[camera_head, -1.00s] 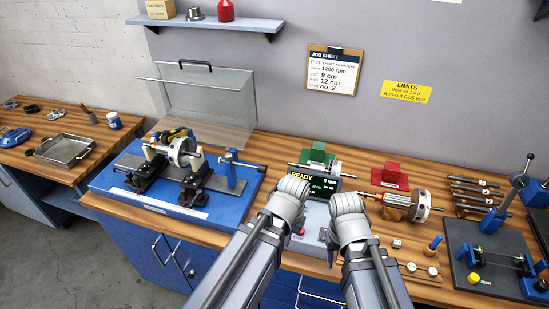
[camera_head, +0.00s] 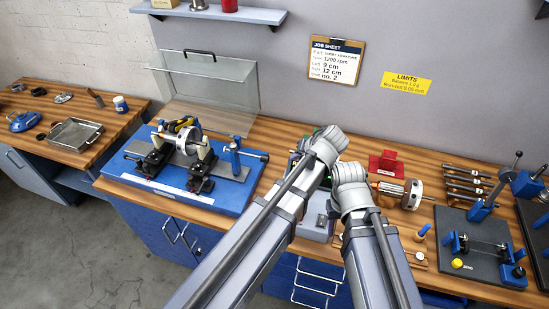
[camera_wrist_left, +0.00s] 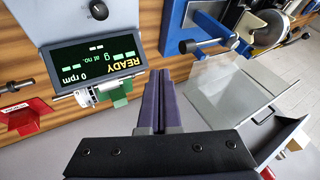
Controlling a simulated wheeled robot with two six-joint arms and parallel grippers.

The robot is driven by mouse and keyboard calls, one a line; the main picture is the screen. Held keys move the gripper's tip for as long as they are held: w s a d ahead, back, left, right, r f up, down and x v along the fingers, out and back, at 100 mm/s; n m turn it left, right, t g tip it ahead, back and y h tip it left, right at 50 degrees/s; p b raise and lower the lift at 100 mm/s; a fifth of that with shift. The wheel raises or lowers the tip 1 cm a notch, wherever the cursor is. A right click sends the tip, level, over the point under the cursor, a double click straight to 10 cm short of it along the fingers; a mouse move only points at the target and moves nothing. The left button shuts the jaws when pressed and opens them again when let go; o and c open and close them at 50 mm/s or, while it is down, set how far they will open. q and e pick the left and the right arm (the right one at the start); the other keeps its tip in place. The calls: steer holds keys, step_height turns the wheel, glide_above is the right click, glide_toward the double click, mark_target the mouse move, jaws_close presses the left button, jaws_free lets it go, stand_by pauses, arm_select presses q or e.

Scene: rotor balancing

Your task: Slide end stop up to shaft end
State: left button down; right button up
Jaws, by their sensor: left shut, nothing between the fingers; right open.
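The end stop, a blue post (camera_head: 235,152) with a horizontal spindle, stands at the right end of the blue balancing machine (camera_head: 165,200). The rotor (camera_head: 187,141) lies on the machine's two black supports to its left, and the post stands apart from them. The end stop's spindle also shows at the top of the left wrist view (camera_wrist_left: 215,42), with the rotor (camera_wrist_left: 268,30) beyond. My left gripper (camera_wrist_left: 158,75) is shut and empty, over the bench right of the machine. My right gripper (camera_head: 349,172) is beside it, its fingers hidden in the head view.
A clear hinged guard (camera_head: 205,80) rises behind the machine. A second rotor (camera_head: 410,193), a red stand (camera_head: 386,162) and tools lie to the right.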

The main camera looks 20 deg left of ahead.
arm_select(q)
steer(key=w+a+f+b, duration=0.4)
steer(key=a+f+b, duration=0.4)
steer(key=shift+a, duration=0.25)
stand_by(0.5)
steer(key=a, duration=0.7)
steer(key=shift+w+a, duration=0.2)
steer(key=shift+a, duration=0.05)
